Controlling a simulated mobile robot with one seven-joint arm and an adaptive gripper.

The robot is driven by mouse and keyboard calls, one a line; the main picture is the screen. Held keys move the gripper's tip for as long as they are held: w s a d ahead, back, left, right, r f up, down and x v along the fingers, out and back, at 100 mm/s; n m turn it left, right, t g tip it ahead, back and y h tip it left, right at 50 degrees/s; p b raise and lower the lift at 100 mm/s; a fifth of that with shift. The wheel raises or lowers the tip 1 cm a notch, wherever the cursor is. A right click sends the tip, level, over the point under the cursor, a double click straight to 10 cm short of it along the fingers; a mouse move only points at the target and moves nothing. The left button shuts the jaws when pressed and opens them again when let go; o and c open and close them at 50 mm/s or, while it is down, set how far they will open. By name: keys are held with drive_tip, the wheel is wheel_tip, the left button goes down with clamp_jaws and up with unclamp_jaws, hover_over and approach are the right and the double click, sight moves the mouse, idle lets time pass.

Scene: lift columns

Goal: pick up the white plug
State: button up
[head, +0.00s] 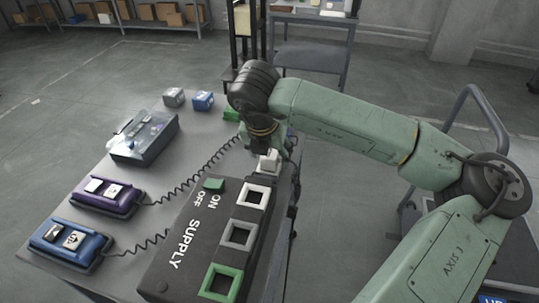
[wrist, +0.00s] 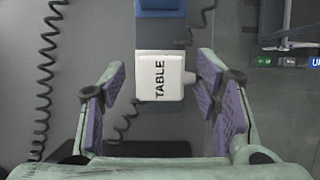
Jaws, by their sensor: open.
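The white plug (head: 269,161) is a small block at the far end of the dark supply box (head: 188,258), just below my gripper (head: 262,143) in the head view. In the wrist view the white plug (wrist: 159,88) shows a top face lettered "TABLE" and a small nub on its right side. My gripper (wrist: 160,72) is open, with one purple-padded finger on each side of the plug. Gaps show between the plug and both fingers. The plug's underside is hidden, and I cannot tell how deep the fingers reach beside it.
The supply box has white, grey and green framed sockets and a green ON/OFF switch (head: 214,184). Grey (head: 174,97), blue (head: 203,100) and green (head: 231,114) blocks stand at the table's back. Purple (head: 105,197) and blue (head: 70,244) controllers with coiled cords lie left.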

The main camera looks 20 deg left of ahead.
drive_tip(key=shift+w+f, duration=0.1)
drive_tip(key=shift+f, duration=0.25)
drive_tip(key=shift+c, duration=0.2)
drive_tip(key=c, duration=1.1)
